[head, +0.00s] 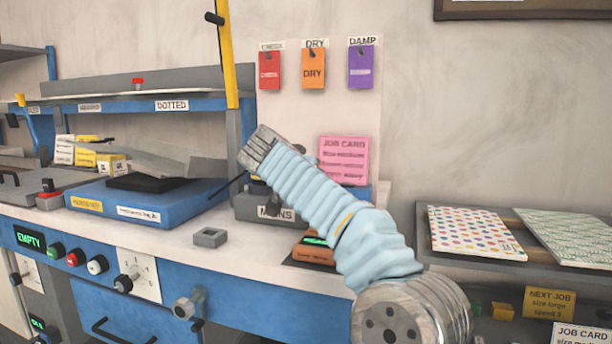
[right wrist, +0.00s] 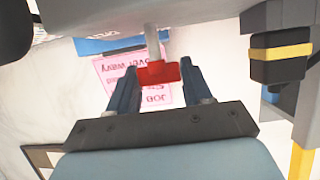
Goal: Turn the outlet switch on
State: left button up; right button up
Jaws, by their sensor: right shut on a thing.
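A grey box labelled MAINS (head: 248,208) stands on the bench, partly behind my right arm. In the right wrist view, a red handle (right wrist: 157,73) on a pale grey rod (right wrist: 153,42) sits between the two dark fingers of my right gripper (right wrist: 157,84), which is shut on it. In the head view, my right gripper (head: 254,152) is above the MAINS box; its fingertips and the red handle cannot be made out there. Whether the handle belongs to the MAINS box cannot be told for sure. My left gripper is not in view.
A pink job card (head: 343,158) stands behind my forearm. A blue tray (head: 150,205) lies left of the MAINS box, and a yellow post (head: 228,60) rises behind it. A small grey block (head: 210,237) sits on the white bench. Patterned sheets (head: 470,233) lie at right.

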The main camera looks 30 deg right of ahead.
jog(key=o, duration=1)
jog(key=shift+c, duration=0.2)
jog(key=v, duration=1.3)
jog(key=shift+s+a+b, duration=0.25)
jog(key=shift+a+b, duration=0.1)
jog(key=shift+b, duration=0.1)
